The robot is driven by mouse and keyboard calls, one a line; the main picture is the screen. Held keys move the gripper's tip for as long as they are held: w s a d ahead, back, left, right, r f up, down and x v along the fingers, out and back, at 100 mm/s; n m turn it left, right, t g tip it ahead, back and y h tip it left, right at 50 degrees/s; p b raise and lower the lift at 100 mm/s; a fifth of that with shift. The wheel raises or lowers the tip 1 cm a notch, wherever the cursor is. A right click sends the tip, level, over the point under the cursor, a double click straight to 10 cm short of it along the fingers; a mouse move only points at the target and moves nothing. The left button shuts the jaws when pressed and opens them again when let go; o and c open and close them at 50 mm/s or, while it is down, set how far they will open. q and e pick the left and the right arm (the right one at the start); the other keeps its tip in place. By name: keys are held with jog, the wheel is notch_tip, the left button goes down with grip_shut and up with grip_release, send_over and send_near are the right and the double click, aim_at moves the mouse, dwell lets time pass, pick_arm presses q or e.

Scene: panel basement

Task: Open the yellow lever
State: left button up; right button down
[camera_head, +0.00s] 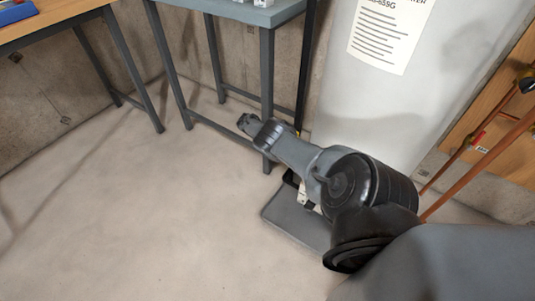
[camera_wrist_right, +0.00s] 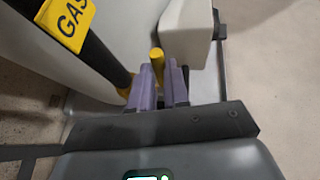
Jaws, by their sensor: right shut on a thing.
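The yellow lever (camera_wrist_right: 157,56) shows in the right wrist view as a short, rounded yellow piece between my purple fingers. My right gripper (camera_wrist_right: 160,76) is shut on it, with one finger on each side. A white block (camera_wrist_right: 187,22) stands just beyond and to the right of the lever. In the head view my right arm reaches in from the lower right and covers the area in front of the white cabinet, so I cannot make out the lever or the fingertips there. My left gripper is not in view.
A dark pipe with a yellow GAS label (camera_wrist_right: 67,20) runs close to the left of the fingers. In the head view a white cabinet (camera_head: 365,105) with a notice, a blue-topped table (camera_head: 255,14) and copper pipes (camera_head: 483,150) stand around. The floor at left is clear.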

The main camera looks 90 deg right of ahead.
jog(key=shift+f, duration=0.2)
jog(key=c, duration=1.1)
grip_release()
jog(key=shift+r, duration=0.1)
